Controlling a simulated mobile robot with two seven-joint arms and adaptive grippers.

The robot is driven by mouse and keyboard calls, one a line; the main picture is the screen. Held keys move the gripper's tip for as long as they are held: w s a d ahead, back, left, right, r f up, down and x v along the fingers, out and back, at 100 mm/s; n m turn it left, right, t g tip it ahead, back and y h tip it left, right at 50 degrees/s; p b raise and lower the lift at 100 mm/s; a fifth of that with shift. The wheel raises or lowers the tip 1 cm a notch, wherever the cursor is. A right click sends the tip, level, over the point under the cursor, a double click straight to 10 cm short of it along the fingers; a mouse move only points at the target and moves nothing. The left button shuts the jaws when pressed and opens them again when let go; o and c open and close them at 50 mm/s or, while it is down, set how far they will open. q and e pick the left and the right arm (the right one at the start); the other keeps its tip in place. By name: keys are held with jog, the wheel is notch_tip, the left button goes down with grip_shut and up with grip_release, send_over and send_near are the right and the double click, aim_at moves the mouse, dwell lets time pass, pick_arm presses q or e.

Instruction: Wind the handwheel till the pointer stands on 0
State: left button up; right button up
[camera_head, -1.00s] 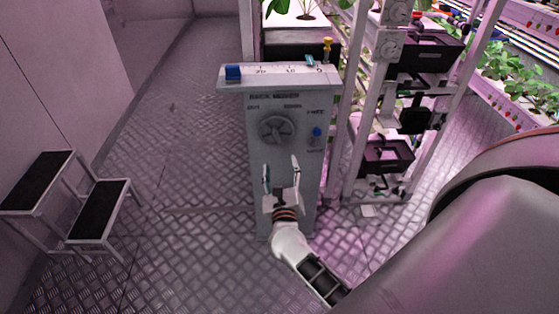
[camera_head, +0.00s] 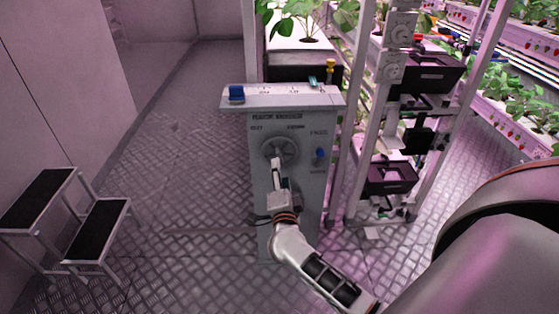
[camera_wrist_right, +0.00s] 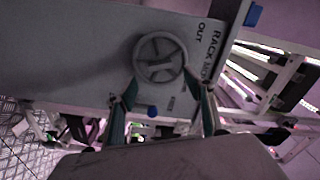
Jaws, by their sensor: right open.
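The grey handwheel (camera_head: 284,147) is on the front of a grey pedestal (camera_head: 300,192) marked as a rack mover. It also shows in the right wrist view (camera_wrist_right: 160,58). On top of the pedestal is a scale (camera_head: 276,97) with a small teal pointer (camera_head: 313,83), which appears slightly left of the 0 mark. My right gripper (camera_head: 277,166) is at the lower part of the wheel. In the right wrist view, its open fingers (camera_wrist_right: 165,92) spread to either side below the wheel; contact cannot be told. My left gripper is not in view.
A blue knob (camera_head: 320,152) sits right of the wheel. A blue block (camera_head: 236,93) is at the scale's left end. Plant racks with dark crates (camera_head: 389,178) stand at the right. A step stool (camera_head: 99,229) is at the left, with clear floor between it and the pedestal.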

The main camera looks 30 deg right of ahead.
aim_at(279, 153)
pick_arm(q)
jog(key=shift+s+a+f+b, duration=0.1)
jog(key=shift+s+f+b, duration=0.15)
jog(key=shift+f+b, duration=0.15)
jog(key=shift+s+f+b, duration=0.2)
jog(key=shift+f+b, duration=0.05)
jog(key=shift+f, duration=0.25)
pick_arm(e)
jog(key=x, duration=0.7)
jog(key=shift+w, duration=0.3)
jog(key=shift+d, duration=0.1)
jog(key=c, duration=1.1)
